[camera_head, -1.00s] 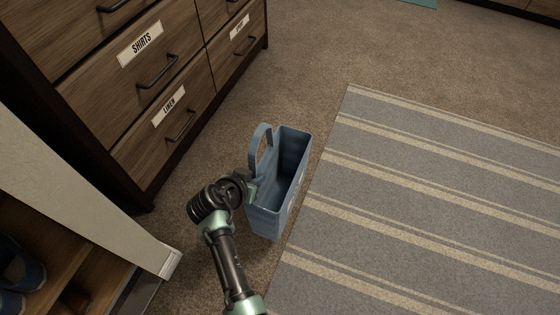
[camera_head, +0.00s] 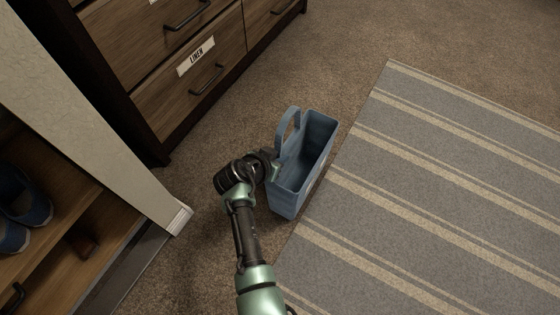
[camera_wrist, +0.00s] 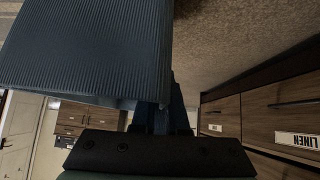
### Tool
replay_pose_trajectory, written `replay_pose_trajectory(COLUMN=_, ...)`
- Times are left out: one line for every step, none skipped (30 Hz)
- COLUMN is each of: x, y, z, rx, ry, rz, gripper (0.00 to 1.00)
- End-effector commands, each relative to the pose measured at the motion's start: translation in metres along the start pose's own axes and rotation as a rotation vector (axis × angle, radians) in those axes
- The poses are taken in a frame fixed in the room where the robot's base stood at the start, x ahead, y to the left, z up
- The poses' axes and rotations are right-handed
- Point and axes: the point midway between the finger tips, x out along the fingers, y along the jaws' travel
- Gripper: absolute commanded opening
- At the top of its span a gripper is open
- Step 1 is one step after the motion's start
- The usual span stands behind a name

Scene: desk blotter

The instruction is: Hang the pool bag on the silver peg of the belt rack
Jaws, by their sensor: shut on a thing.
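The pool bag (camera_head: 289,201) is a blue, open-topped bag with a looped handle (camera_head: 287,128), seen in the head view right of my arm. My gripper (camera_head: 273,170) is shut on the pool bag at its near left side, by the handle. In the wrist view the ribbed blue bag (camera_wrist: 85,50) fills the upper left, and the gripper (camera_wrist: 160,122) meets it at its edge. The fingertips are mostly hidden. The belt rack and its silver peg are not in view.
A wooden dresser (camera_head: 150,90) with a LINEN label stands at the upper left. A wall end (camera_head: 110,130) and a shelf with blue shoes (camera_head: 25,205) are at the left. A striped rug (camera_head: 430,190) lies at the right. Brown carpet (camera_head: 330,60) is clear beyond the bag.

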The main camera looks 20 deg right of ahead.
Motion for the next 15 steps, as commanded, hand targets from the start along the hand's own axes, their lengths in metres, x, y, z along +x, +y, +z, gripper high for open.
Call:
replay_pose_trajectory(x=0.0052, y=-0.0007, z=0.0042, rx=0.000, ry=0.002, rz=-0.001, gripper=0.00)
replay_pose_trajectory(x=0.0053, y=-0.0007, z=0.0043, rx=0.000, ry=0.002, rz=-0.001, gripper=0.00)
replay_pose_trajectory(x=0.0047, y=-0.0007, z=0.0038, rx=0.000, ry=0.002, rz=-0.001, gripper=0.00)
replay_pose_trajectory(x=0.0042, y=-0.0006, z=0.0033, rx=0.000, ry=0.002, rz=-0.001, gripper=0.00)
replay_pose_trajectory(x=0.0038, y=-0.0005, z=0.0029, rx=0.000, ry=0.002, rz=-0.001, gripper=0.00)
replay_pose_trajectory(x=0.0037, y=-0.0005, z=0.0029, rx=0.000, ry=0.002, rz=-0.001, gripper=0.00)
replay_pose_trajectory(x=0.0037, y=-0.0004, z=0.0029, rx=0.000, ry=0.002, rz=-0.001, gripper=0.00)
replay_pose_trajectory(x=0.0036, y=-0.0004, z=0.0029, rx=0.000, ry=0.001, rz=-0.001, gripper=0.00)
replay_pose_trajectory(x=0.0039, y=-0.0004, z=0.0032, rx=0.000, ry=0.001, rz=-0.001, gripper=0.00)
replay_pose_trajectory(x=0.0046, y=-0.0004, z=0.0038, rx=0.000, ry=0.001, rz=0.000, gripper=0.00)
replay_pose_trajectory(x=0.0054, y=-0.0004, z=0.0048, rx=0.000, ry=0.001, rz=0.000, gripper=0.00)
replay_pose_trajectory(x=0.0054, y=-0.0001, z=0.0051, rx=0.000, ry=0.000, rz=0.000, gripper=0.15)
replay_pose_trajectory(x=0.0050, y=-0.0001, z=0.0048, rx=0.000, ry=0.000, rz=0.000, gripper=0.20)
replay_pose_trajectory(x=0.0050, y=-0.0001, z=0.0048, rx=0.000, ry=0.000, rz=0.000, gripper=0.26)
replay_pose_trajectory(x=0.0050, y=0.0000, z=0.0048, rx=0.000, ry=0.000, rz=0.000, gripper=0.33)
